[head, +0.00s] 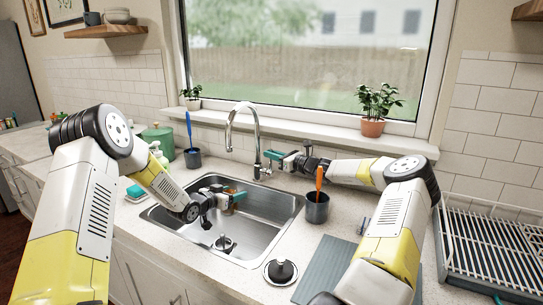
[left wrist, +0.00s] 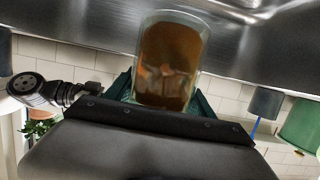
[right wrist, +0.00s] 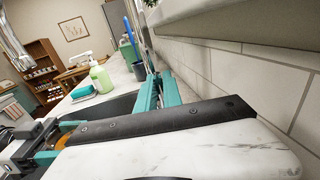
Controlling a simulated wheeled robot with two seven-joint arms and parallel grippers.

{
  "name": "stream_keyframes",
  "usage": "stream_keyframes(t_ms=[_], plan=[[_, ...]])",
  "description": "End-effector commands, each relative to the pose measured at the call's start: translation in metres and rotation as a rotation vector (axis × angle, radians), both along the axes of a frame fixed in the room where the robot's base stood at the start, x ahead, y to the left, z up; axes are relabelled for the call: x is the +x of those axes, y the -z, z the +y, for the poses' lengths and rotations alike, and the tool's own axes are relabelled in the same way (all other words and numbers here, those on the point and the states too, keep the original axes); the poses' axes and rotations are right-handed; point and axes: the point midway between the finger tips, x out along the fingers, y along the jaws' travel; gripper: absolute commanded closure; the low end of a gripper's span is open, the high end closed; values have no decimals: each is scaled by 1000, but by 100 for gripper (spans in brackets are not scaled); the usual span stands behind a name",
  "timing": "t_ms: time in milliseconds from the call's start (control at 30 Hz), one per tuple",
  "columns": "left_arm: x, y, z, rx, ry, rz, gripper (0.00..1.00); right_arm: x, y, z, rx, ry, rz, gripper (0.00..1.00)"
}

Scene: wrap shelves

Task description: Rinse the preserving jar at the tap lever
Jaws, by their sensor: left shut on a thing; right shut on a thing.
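The preserving jar (left wrist: 168,62) is clear glass with amber-brown contents or residue inside. My left gripper (head: 230,195) is shut on it over the sink basin; its teal fingers flank the jar in the left wrist view. In the head view only a small orange part of the jar (head: 231,190) shows between the fingers. My right gripper (head: 271,156) is shut at the tap lever, beside the base of the chrome tap (head: 232,115); the lever is mostly hidden by the fingers. The right wrist view shows its teal fingers (right wrist: 158,88). I cannot see water running.
The steel sink (head: 275,225) has a drain fitting inside. A dark cup with an orange-handled tool (head: 317,207) stands right of the sink. A black stopper (head: 281,270) lies at the front edge. A soap bottle (right wrist: 101,76) and a blue brush stand on the left; a dish rack (head: 490,250) is right.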

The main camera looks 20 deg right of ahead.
Motion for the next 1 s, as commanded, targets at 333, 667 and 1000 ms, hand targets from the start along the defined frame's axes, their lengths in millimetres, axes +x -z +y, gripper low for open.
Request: stream_keyframes(t_ms=[333,667,1000], plan=[[0,-1,0,-1,0,-1,89,0,0,-1,-2,2,-1,100],[0,-1,0,-1,0,-1,89,-8,1,7,-90,1,-90,100],[0,-1,0,-1,0,-1,89,-8,1,7,-95,1,-94,78]])
